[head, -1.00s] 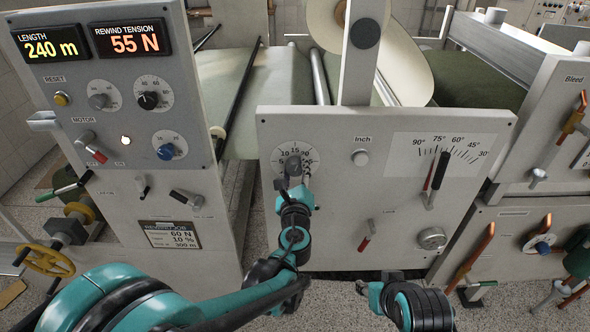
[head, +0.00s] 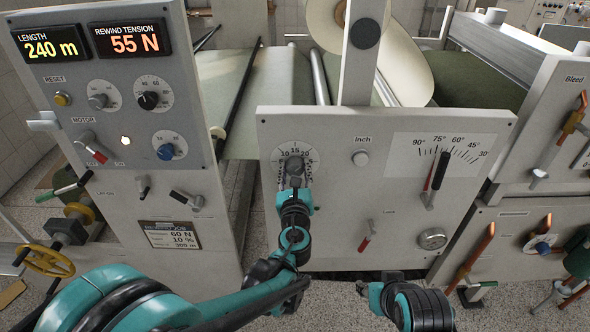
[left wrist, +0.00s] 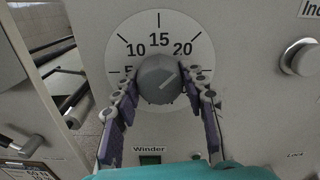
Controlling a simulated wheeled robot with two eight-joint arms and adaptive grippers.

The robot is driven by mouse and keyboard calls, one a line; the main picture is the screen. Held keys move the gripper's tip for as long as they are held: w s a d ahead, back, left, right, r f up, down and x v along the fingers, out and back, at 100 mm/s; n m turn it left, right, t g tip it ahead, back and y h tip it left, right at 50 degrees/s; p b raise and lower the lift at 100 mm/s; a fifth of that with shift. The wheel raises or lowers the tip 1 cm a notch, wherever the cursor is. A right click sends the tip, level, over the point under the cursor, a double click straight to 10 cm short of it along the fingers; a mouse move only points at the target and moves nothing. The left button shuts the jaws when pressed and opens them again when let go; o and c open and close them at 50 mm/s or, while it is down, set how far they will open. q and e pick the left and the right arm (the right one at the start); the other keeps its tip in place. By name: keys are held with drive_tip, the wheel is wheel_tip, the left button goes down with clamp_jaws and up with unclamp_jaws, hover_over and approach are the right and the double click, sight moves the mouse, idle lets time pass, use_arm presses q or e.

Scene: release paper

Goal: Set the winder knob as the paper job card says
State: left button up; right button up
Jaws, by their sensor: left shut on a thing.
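The grey winder knob (left wrist: 158,78) sits on a white round dial (left wrist: 160,28) marked 5, 10, 15 and 20; the lower right of the scale is partly hidden. A thin light line on the knob slants up to the right, roughly toward 20. My left gripper (left wrist: 165,88) is shut on the knob, one finger on each side; the head view shows it below the knob (head: 293,165). The paper job card (head: 172,235) on the left cabinet reads 60 N, 10 % and 300 m. My right gripper (head: 363,288) is low in front of the panel, its fingers unclear.
Displays read length 240 m (head: 50,45) and rewind tension 55 N (head: 127,39). Right of the dial are the Inch button (head: 361,158), a red-handled lever (head: 367,237) and an angle scale with a black lever (head: 440,172). Floor shows in front of the panel.

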use_arm(q)
drive_tip(key=o, duration=1.2)
drive_tip(key=shift+c, duration=0.2)
drive_tip(key=shift+s, duration=0.1)
drive_tip(key=s, duration=1.2)
drive_tip(key=shift+w, duration=0.1)
